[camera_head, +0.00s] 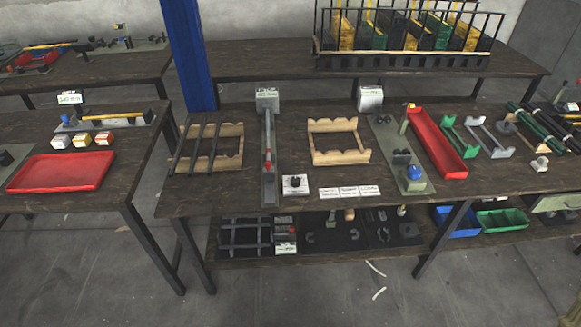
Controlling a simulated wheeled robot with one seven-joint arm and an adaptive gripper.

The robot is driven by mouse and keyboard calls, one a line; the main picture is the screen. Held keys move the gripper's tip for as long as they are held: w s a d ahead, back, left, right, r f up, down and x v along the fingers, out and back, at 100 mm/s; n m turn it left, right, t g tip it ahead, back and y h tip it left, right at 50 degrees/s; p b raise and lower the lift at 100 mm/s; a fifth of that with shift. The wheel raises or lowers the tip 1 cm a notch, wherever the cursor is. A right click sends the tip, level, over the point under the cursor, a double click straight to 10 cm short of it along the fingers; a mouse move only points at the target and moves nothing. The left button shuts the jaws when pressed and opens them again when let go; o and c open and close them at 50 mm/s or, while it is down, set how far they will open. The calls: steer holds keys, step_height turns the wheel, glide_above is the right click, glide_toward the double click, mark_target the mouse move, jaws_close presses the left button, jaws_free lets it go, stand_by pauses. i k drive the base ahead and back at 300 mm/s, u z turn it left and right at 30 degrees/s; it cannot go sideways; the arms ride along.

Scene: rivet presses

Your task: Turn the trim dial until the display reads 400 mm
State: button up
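A black knob, which looks like the trim dial (295,182), sits on a small white plate (296,192) near the front edge of the middle workbench. Just left of it, a long grey rail (269,190) runs front to back and carries a red slider (267,160). At the rail's far end stands a grey box with a small display (267,92). Its reading is too small to make out. My gripper is not in view, and nothing touches the dial.
Wooden racks (340,155) flank the rail, the left one holding dark bars. White labels (349,191) lie right of the dial. A green base (418,186) with a blue knob and a red tray (438,145) stand farther right. A blue post (190,55) rises behind. The floor in front is open.

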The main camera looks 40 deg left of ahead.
mark_target(295, 180)
steer(key=k, duration=0.55)
steer(key=u, duration=1.35)
steer(key=i, duration=0.3)
steer(key=u, duration=0.05)
